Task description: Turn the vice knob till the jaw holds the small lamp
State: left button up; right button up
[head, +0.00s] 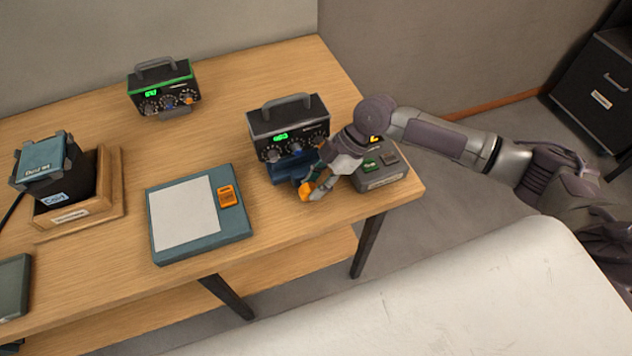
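My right gripper (312,184) reaches in from the right, fingers pointing down at the front of a dark control box (290,130) with a handle, dials and a green display. An orange rounded part (306,190) shows at its fingertips; it may be the vice knob, but I cannot tell whether the fingers are closed on it. A blue block (284,170), possibly the vice, sits low before the box, partly covered by the gripper. I cannot make out the jaw or the small lamp. My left gripper is not in view.
A second control box (160,85) stands at the back. A teal board (160,246) with a white sheet and orange device lies in front. A wooden tray (112,190) holds a dark unit at left. A grey box (381,176) sits by the table's right edge, close to my arm.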

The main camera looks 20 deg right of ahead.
jog(key=shift+o, duration=0.2)
jog(key=shift+r, duration=0.1)
jog(key=v, duration=0.8)
dwell(0.6)
